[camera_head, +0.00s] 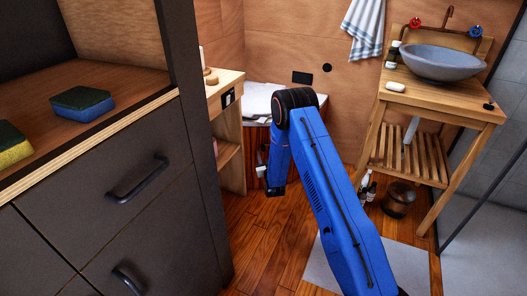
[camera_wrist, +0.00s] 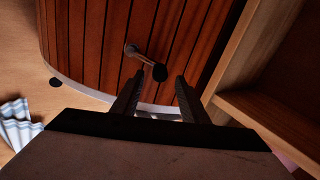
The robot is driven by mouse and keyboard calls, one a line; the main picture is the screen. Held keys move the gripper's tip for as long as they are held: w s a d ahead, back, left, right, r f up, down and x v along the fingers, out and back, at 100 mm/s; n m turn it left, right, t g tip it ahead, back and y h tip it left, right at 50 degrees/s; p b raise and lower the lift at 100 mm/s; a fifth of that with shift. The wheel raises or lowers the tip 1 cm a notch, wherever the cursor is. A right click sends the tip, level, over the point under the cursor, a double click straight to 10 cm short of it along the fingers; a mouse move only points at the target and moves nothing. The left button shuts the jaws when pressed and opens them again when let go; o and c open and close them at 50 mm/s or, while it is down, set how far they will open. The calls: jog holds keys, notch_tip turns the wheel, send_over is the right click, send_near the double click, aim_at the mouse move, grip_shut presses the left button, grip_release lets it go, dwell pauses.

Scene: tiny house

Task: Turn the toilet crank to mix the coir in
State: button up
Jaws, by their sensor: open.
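The toilet is a round body of reddish-brown wooden slats (camera_wrist: 90,40) in the wrist view. In the head view it stands at the back (camera_head: 252,140), partly hidden by my blue arm, with a white top (camera_head: 262,98). The crank (camera_wrist: 146,60) sticks out from the slats as a short metal arm with a dark, round-ended handle. My gripper (camera_wrist: 160,80) is open, its two dark fingers pointing at the toilet. The handle's end shows between the fingertips; I cannot tell whether it lies within the jaws or just beyond them. No contact is visible.
A wooden shelf unit (camera_head: 228,130) stands close beside the toilet; its boards also show in the wrist view (camera_wrist: 265,105). A wooden washstand (camera_head: 440,97) with a grey basin (camera_head: 442,62) is at right. Dark drawers (camera_head: 110,190) fill the left. Wooden floor (camera_head: 258,240) lies between.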

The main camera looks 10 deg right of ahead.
aim_at(264, 150)
jog(key=shift+w, duration=2)
grip_shut()
